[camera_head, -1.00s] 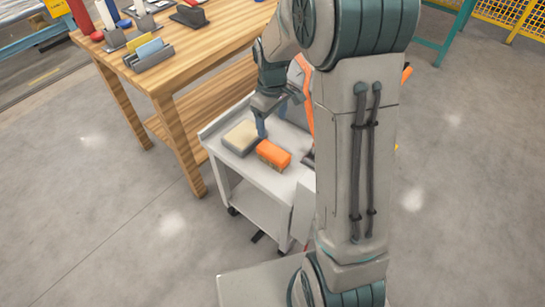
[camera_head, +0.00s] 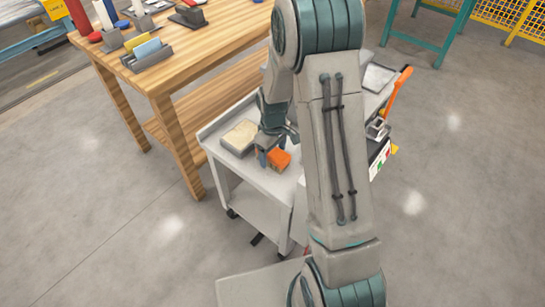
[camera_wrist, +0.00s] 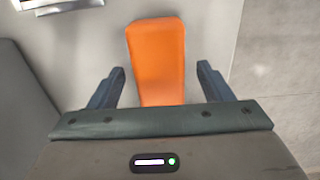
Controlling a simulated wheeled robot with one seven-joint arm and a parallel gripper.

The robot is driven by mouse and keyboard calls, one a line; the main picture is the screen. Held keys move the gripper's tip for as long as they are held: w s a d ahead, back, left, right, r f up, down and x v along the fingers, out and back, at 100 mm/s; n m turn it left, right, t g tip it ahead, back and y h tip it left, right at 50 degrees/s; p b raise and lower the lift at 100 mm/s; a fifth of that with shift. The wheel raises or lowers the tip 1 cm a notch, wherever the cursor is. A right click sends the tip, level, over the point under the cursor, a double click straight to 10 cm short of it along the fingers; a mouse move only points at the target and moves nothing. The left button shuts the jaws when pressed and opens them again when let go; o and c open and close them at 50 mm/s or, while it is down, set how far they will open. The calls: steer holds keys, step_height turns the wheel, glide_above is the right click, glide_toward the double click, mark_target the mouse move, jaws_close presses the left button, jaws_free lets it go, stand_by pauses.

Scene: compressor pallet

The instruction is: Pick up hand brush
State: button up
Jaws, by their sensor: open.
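The hand brush (camera_head: 279,161) shows as an orange, rounded block lying on the top of the grey cart (camera_head: 254,172); no bristles show. In the wrist view the brush (camera_wrist: 156,60) lies between the two fingers, its near end hidden by the gripper body. My gripper (camera_head: 268,152) is open just above and around the brush. In the wrist view both fingertips of my gripper (camera_wrist: 161,70) stand apart from the brush's sides, with a gap on each side.
A grey tray with a beige pad (camera_head: 240,136) sits beside the brush on the cart, close to the gripper. A wooden workbench (camera_head: 190,55) with tools and holders stands behind at left. My arm hides part of the cart. Open floor lies on the right.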

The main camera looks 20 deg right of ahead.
mark_target(273, 151)
steer(key=shift+f, duration=0.15)
steer(key=c, duration=1.2)
step_height(273, 151, up, 10)
steer(key=shift+r+p, duration=0.1)
steer(key=shift+p, duration=0.55)
steer(key=shift+o, duration=1.2)
